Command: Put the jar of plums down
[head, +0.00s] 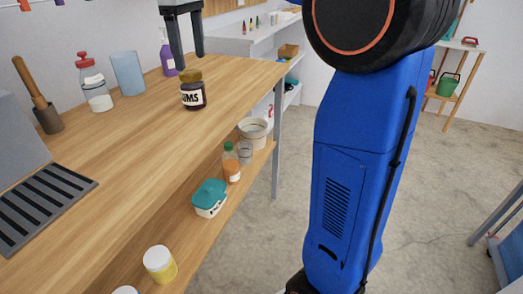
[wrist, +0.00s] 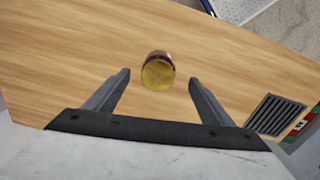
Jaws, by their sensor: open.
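The jar of plums (head: 193,91) stands upright on the wooden counter (head: 130,150) near its far right end. It has a gold lid, dark contents and a white label with partly visible lettering. My gripper (head: 187,60) is above the jar in the head view, its fingers pointing down and spread. In the wrist view, the jar's gold lid (wrist: 158,74) shows beyond the open fingertips of my gripper (wrist: 160,75), roughly centred between them. Nothing is held, and the jar rests on the wood.
A purple bottle (head: 168,55), a blue cup (head: 128,73) and a red-topped bottle (head: 93,82) stand along the wall side. A dark drain grid (head: 40,205) lies at the near left. The lower shelf holds a teal-lidded tub (head: 210,198). Clear wood surrounds the jar.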

